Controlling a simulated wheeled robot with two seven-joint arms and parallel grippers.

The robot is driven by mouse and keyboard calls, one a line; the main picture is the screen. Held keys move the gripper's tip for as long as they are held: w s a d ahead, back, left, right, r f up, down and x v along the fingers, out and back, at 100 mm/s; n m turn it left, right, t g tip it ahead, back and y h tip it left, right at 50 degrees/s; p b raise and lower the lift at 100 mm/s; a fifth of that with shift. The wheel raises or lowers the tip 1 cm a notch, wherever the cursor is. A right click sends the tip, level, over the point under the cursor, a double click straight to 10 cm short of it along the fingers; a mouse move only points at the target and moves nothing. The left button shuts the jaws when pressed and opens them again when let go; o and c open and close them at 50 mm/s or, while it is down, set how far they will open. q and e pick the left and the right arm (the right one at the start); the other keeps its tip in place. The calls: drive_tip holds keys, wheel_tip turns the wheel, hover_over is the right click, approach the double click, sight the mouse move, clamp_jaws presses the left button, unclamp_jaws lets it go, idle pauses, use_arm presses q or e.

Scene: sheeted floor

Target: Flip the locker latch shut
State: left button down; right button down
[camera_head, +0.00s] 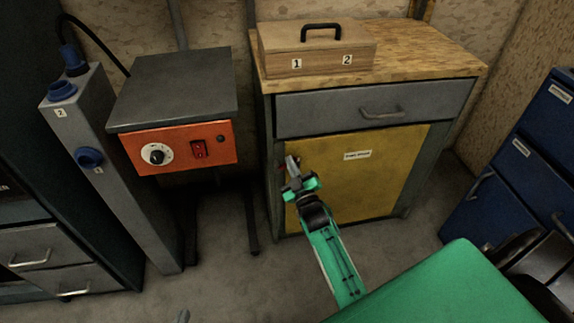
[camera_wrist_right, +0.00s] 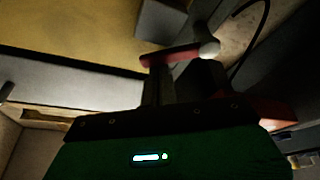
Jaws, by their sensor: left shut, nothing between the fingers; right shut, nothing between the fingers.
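The locker is a low cabinet with a yellow door (camera_head: 370,175) under a grey drawer. Its latch shows as a small bit of red (camera_head: 282,167) at the door's left edge, mostly hidden by my right gripper. In the right wrist view the latch (camera_wrist_right: 178,54) is a red bar with a pale round knob at one end. My right gripper (camera_head: 291,163) is shut and empty, right at the latch; I cannot tell whether it touches. My left gripper (camera_head: 183,316) shows only as a small grey tip at the bottom edge, shut and empty.
A wooden box (camera_head: 318,50) with a black handle stands on the locker's wooden top. An orange-fronted control box (camera_head: 180,147) and a grey post (camera_head: 118,185) with blue sockets stand to the left. Blue drawers (camera_head: 510,160) stand right. The floor before the locker is clear.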

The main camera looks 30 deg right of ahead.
use_arm(q)
drive_tip(key=shift+d+r+t, duration=0.15)
drive_tip(key=shift+d+t, duration=0.15)
drive_tip(key=shift+t, duration=0.1)
use_arm(e)
drive_tip(key=shift+s+d+f+m+h, duration=0.1)
drive_tip(key=shift+d+f+m+h, duration=0.25)
drive_tip(key=shift+m, duration=0.5)
drive_tip(key=shift+s+d+f+m+h, duration=0.15)
drive_tip(key=shift+m+h, duration=0.3)
drive_tip(key=shift+m, duration=0.45)
drive_tip(key=shift+w+d+f+m+h, duration=0.1)
drive_tip(key=shift+f+m+h, duration=0.25)
drive_tip(key=shift+m, duration=0.5)
drive_tip(key=shift+r, duration=0.2)
